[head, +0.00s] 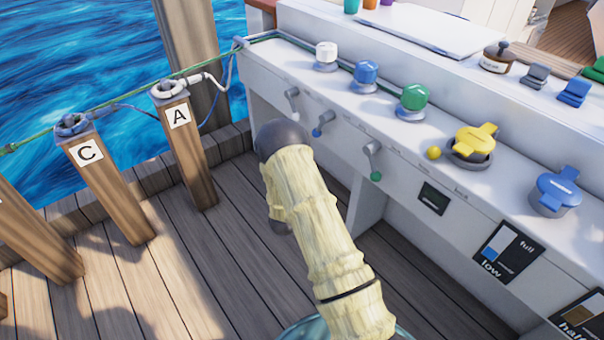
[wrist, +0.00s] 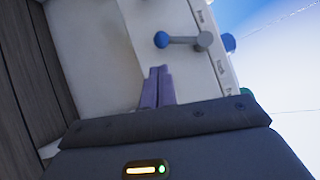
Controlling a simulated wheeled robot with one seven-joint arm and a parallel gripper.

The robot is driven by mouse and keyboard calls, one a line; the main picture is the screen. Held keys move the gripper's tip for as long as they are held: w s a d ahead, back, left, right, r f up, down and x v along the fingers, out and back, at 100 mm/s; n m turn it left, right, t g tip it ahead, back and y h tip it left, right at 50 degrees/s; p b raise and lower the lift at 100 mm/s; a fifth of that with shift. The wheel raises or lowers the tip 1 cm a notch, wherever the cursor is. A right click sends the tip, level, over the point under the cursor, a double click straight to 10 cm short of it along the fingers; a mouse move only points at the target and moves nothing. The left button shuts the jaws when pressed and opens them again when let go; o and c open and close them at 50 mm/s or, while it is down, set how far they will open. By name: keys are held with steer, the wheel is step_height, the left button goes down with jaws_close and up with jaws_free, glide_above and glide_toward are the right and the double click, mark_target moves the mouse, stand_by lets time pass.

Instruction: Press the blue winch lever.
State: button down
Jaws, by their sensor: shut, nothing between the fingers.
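The blue winch lever (head: 321,125) is the middle one of three small levers on the white console's front face. It is a grey arm with a blue ball at its lower end. In the wrist view the blue lever (wrist: 180,40) shows whole, its ball to the left and its grey pivot to the right. My gripper (wrist: 157,72) is shut and empty, with its purple fingers pointing toward the lever. The fingertips appear just short of the ball, with a gap in the picture. In the head view my arm hides the gripper.
A white-ended lever (head: 292,100) and a green-ended lever (head: 372,160) flank the blue one. White (head: 326,53), blue (head: 366,72) and green (head: 414,97) knobs stand on the console top (head: 300,40). Wooden posts marked A (head: 185,140) and C (head: 110,185) stand left; deck lies between.

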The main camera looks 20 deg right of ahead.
steer(key=v, duration=0.4)
steer(key=shift+w+p, duration=0.1)
steer(key=shift+p, duration=0.25)
steer(key=s+a+r+n+g+y+p, duration=0.1)
steer(key=s+a+r+n+g+y, duration=0.15)
steer(key=r+n+y, duration=0.35)
steer(key=s+a+r+n+g+y+p, duration=0.1)
steer(key=s+a+r+n+g+y, duration=0.15)
steer(key=a+r+n+g, duration=0.4)
steer(key=s+d+r+n+g+y+p, duration=0.1)
steer(key=s+r+n+g, duration=0.15)
steer(key=s+n, duration=0.65)
steer(key=s+d+r+n+g+y+p, duration=0.1)
steer(key=s+r+n+g+y, duration=0.3)
steer(key=s, duration=0.9)
step_height(320, 180, up, 36)
steer(key=n+t+h+p, duration=0.1)
steer(key=t+h+p, duration=0.1)
steer(key=p, duration=3.5)
steer(key=shift+p, duration=0.35)
